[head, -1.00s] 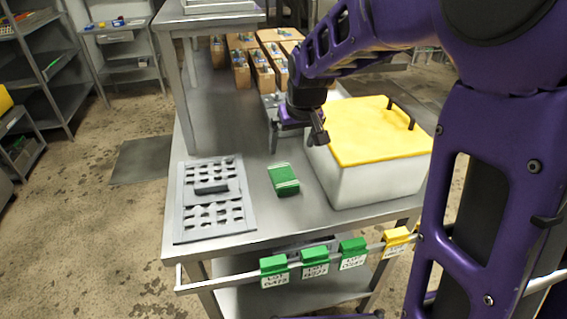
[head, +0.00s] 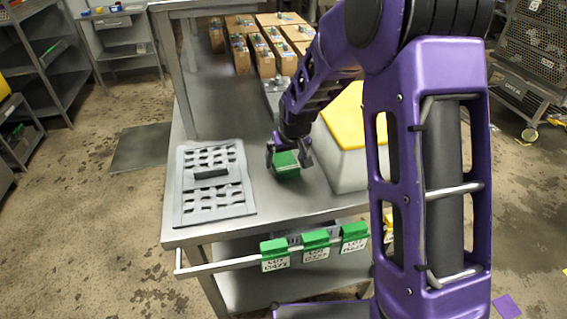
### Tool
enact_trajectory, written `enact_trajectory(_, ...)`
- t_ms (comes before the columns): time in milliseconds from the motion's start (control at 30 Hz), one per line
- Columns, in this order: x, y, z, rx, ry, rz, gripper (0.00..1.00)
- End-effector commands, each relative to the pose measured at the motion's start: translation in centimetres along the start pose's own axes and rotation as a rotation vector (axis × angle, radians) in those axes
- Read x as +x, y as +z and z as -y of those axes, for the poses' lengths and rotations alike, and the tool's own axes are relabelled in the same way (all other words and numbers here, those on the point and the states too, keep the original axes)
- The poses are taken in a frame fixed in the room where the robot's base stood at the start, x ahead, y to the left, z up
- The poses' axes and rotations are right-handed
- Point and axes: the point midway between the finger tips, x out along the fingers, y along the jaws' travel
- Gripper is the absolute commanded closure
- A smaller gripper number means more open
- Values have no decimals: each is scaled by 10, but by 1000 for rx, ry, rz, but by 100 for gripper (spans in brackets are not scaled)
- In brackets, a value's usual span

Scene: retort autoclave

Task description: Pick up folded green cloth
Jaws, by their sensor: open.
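The folded green cloth (head: 286,167) lies on the steel table, between the grey slotted tray and the white box. My gripper (head: 288,160) points down over the cloth, with one finger on its left side and one on its right. The jaws are open around the cloth. Whether the fingers touch it, I cannot tell. The upper part of the cloth is partly hidden by my gripper.
A grey slotted tray (head: 214,206) lies left of the cloth. A white box (head: 345,165) with a yellow lid (head: 346,115) stands close on the right, partly hidden by my arm. Cardboard boxes (head: 262,58) stand farther back. Green tags (head: 315,240) hang on the front rail.

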Motion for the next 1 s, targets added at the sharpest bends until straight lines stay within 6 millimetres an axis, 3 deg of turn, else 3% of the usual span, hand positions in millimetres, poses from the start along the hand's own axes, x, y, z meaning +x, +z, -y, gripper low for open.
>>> enact_trajectory(333,8,0,0,0,1,-1,2)
enact_trajectory(733,8,0,0,-1,1,-1,73)
enact_trajectory(1000,4,-2,0,0,1,-2,74)
